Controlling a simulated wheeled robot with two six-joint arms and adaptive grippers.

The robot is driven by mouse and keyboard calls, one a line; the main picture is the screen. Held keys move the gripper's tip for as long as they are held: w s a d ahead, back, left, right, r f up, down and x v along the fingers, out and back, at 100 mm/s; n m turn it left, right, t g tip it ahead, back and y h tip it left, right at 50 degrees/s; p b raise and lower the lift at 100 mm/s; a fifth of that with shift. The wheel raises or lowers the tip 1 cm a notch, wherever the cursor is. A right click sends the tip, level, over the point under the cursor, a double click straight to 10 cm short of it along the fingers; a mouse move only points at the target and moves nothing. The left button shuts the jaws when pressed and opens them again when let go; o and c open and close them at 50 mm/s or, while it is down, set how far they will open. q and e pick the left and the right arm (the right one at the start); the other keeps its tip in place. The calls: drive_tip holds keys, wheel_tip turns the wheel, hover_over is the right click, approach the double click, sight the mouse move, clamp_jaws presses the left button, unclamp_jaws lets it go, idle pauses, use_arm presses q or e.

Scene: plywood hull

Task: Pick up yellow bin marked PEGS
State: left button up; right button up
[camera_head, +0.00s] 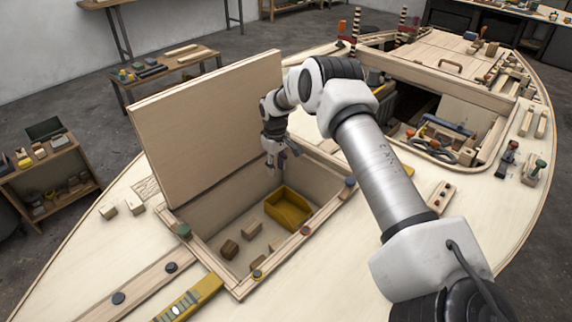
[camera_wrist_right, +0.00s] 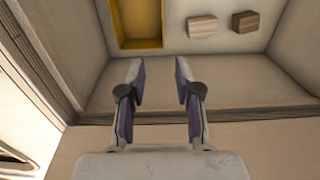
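A yellow bin (camera_head: 287,209) sits on the floor of an open hatch compartment in the plywood hull. It looks empty, and no PEGS marking can be read. It also shows cut off at the top of the right wrist view (camera_wrist_right: 139,43). My right gripper (camera_head: 276,168) hangs over the compartment, above and to the far side of the bin, apart from it. In the right wrist view its two fingers (camera_wrist_right: 160,72) are spread with nothing between them. My left gripper does not show.
The compartment also holds small wooden blocks, a light one (camera_head: 249,228) and a dark one (camera_head: 229,249). A raised hatch lid (camera_head: 210,125) stands along its back left side. The compartment rim (camera_head: 240,291) surrounds the opening. A yellow level (camera_head: 188,300) lies on the deck.

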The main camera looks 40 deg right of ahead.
wheel_tip(320, 180, down, 3)
drive_tip(key=b, duration=1.6)
approach(277, 221)
wheel_tip(277, 221, down, 7)
drive_tip(key=shift+w+d+f, duration=0.1)
drive_tip(key=shift+f, duration=0.05)
clamp_jaws()
